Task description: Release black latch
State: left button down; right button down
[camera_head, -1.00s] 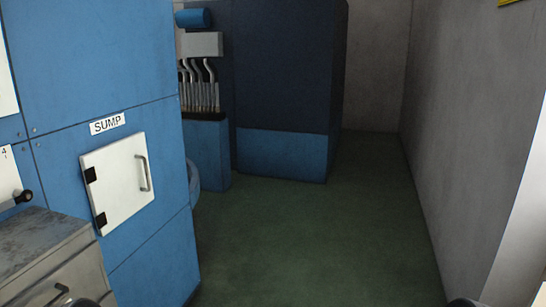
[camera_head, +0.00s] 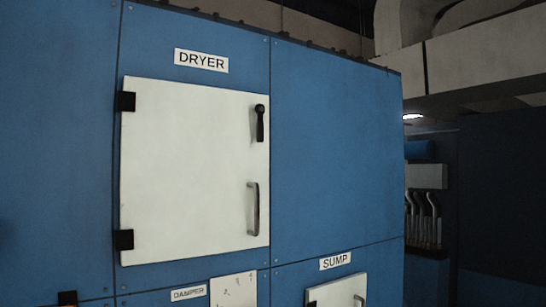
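A black latch (camera_head: 260,123) sits on the upper right of the white dryer door (camera_head: 190,170), its handle hanging upright near the door's right edge. A metal pull handle (camera_head: 253,209) is below it on the same door. The door looks closed flat against the blue panel under the DRYER label (camera_head: 201,61). Two black hinges are on the door's left edge, the upper one (camera_head: 126,101) and the lower one (camera_head: 123,239). Neither of my grippers is in view.
A smaller white sump door (camera_head: 338,291) under the SUMP label (camera_head: 335,261) is at the lower right. A DAMPER label (camera_head: 188,294) is at the bottom. Pale ducting (camera_head: 480,55) runs overhead at right, with several metal pipes (camera_head: 424,220) behind.

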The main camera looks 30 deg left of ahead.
aim_at(260, 109)
jog(key=u, duration=1.15)
jog(key=i+l+u, duration=0.35)
jog(key=l, duration=0.55)
jog(key=i+l+u, duration=0.1)
jog(key=l+u, duration=0.25)
jog(key=l, duration=0.6)
jog(key=l+u, duration=0.35)
jog(key=l, duration=0.65)
jog(key=i, duration=0.05)
